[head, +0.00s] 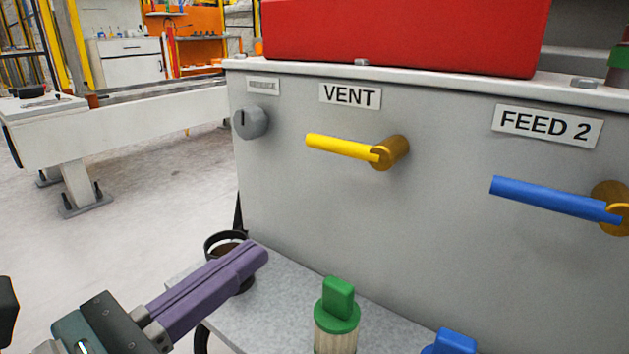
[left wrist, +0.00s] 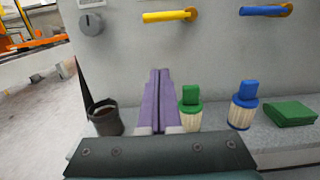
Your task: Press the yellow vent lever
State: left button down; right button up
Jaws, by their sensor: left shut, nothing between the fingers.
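The yellow vent lever (head: 342,147) sticks out to the left from a brass hub on the grey panel, under a VENT label (head: 350,96). It lies nearly level, its free end slightly higher in the head view. It also shows at the top of the left wrist view (left wrist: 168,16). My left gripper (head: 256,254), with purple fingers, is shut and empty. It is below and to the left of the lever, apart from it, in front of the panel's lower left. In the left wrist view its fingers (left wrist: 157,78) point toward the panel below the lever. My right gripper is not in view.
A blue lever (head: 555,199) under FEED 2 is to the right. A grey knob (head: 250,122) is left of the vent lever. A dark cup (left wrist: 106,117), green-topped (head: 338,312) and blue-topped (left wrist: 243,105) items and a green block (left wrist: 290,113) stand on the ledge below.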

pick_arm(q)
jog(key=shift+s, duration=0.15)
jog(key=w+d+r+p, duration=0.1)
jog(key=w+d+r, duration=0.3)
jog(key=w, duration=0.5)
jog(key=shift+d+r, duration=0.25)
jog(key=shift+d, duration=0.95)
jog(key=shift+a+r+m+p, duration=0.1)
jog(key=shift+r+m+p, duration=0.35)
jog(key=shift+m, duration=0.45)
notch_tip(320, 180, up, 7)
jog(key=m+g+p, duration=0.1)
jog(key=m+p, duration=0.5)
jog(key=m, duration=0.9)
send_over(353, 144)
jog(key=v, duration=0.3)
jog(key=shift+s+d+r+m+p, duration=0.15)
jog(key=shift+d+m+p, duration=0.3)
jog(key=shift+m, duration=0.65)
jog(key=shift+d, duration=0.15)
